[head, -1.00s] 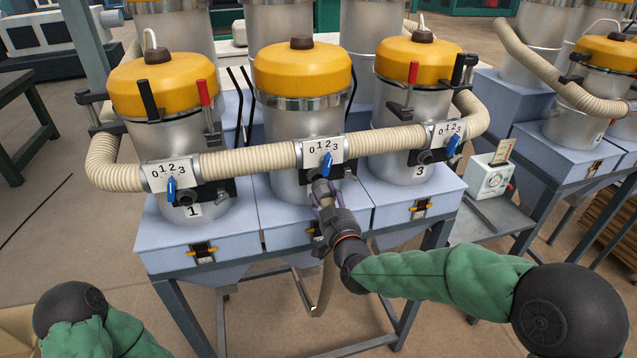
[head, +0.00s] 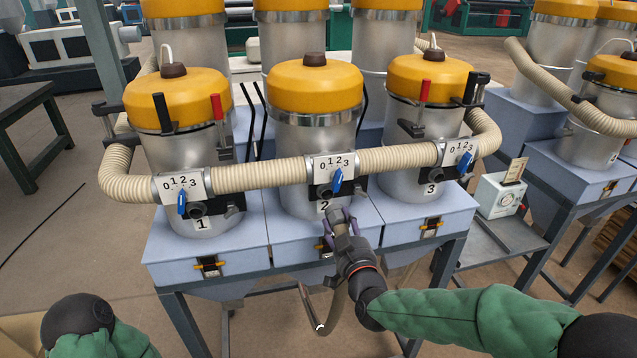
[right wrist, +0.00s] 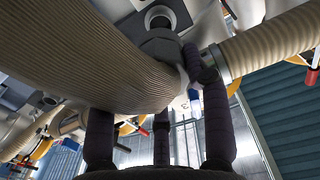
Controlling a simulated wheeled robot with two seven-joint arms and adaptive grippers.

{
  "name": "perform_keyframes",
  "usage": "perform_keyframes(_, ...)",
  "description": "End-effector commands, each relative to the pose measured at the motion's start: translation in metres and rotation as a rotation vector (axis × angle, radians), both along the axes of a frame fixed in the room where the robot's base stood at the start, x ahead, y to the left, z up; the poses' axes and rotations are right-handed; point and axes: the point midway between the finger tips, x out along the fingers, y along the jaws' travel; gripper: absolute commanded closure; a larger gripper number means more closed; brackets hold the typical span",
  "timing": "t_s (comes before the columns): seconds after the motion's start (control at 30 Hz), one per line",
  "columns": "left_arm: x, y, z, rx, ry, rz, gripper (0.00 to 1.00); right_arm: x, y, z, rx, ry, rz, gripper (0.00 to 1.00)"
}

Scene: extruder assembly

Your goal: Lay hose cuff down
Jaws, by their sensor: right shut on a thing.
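The hose cuff (head: 337,213) is a grey end piece, seen just past the fingertips of my right gripper (head: 341,224). My right gripper is shut on it, in front of middle hopper 2 and below that hopper's valve outlet (head: 325,191). The cuff looks apart from the outlet. Its beige ribbed hose (head: 336,308) hangs below my wrist in a loop. In the right wrist view the hose (right wrist: 80,50) fills the upper left, with the dark fingers of the gripper (right wrist: 160,110) around it. My left gripper is out of the picture.
A horizontal beige pipe (head: 262,174) with blue-handled valves runs across hoppers 1, 2 and 3. Blue boxes with latches (head: 208,266) sit under them on a dark frame. A small white device (head: 500,195) stands on a low shelf (head: 505,243) at right. Open floor lies front left.

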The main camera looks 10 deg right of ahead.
Motion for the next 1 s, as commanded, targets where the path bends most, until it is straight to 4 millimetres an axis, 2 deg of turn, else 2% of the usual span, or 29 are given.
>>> perform_keyframes(0.17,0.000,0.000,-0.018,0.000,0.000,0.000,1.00,0.001,-0.002,-0.037,-0.009,0.006,-0.006,0.85)
perform_keyframes(0.57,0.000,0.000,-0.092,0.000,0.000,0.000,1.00,-0.005,-0.009,-0.195,-0.036,0.009,-0.027,0.85)
perform_keyframes(0.8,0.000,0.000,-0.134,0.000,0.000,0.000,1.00,-0.021,-0.010,-0.288,-0.035,0.009,-0.032,0.85)
perform_keyframes(1.0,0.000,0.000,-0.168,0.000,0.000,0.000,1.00,-0.039,-0.010,-0.359,-0.022,0.007,-0.034,0.85)
